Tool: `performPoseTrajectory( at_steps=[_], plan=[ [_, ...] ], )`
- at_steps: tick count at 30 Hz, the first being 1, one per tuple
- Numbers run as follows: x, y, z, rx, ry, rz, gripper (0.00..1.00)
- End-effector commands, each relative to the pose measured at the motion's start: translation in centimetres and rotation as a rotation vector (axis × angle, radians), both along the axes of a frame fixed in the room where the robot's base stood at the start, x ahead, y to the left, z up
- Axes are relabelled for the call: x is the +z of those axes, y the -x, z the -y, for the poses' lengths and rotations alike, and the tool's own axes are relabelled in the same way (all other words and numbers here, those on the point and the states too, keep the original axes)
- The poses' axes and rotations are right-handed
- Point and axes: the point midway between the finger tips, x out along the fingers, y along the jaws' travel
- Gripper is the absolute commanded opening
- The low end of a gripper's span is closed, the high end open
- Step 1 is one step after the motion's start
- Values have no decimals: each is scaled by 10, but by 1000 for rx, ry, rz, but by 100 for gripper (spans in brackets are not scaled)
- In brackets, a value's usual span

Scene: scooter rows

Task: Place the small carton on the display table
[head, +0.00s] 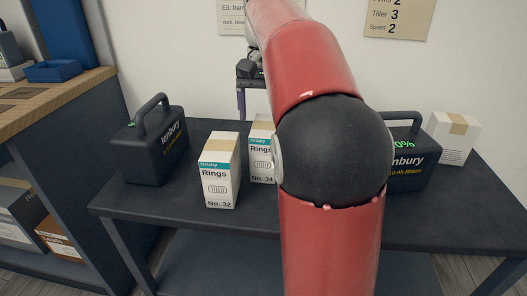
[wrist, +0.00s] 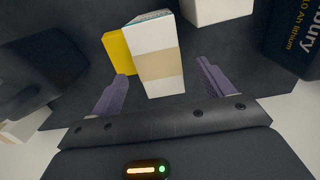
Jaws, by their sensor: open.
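Two white cartons with teal bands stand on the dark table (head: 135,205) in the head view: Rings No. 32 (head: 219,172) and, farther back, Rings No. 34 (head: 261,155), partly hidden by my arm. I cannot tell which is the task's small carton. My gripper (wrist: 163,69) is open and empty, behind the No. 34 carton; one purple finger (head: 241,102) shows in the head view. In the wrist view, a white carton with tan tape (wrist: 153,62), apparently No. 34, lies between the finger lines, with gaps on both sides. I cannot tell the fingers' height beside it.
A yellow box (wrist: 118,52) stands against that carton. Black battery packs stand left (head: 150,148) and right (head: 410,175) on the table. A white taped carton (head: 452,138) is at the back right. A wooden-topped bench (head: 60,92) stands at left. The table's front left is clear.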

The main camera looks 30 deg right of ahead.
Motion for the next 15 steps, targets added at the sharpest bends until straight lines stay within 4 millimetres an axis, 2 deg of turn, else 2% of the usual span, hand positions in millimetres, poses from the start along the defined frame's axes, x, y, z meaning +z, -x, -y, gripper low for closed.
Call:
performPoseTrajectory(
  at_steps=[15],
  plan=[
    [-68,3,0,1,0,0,80]
  ],
)
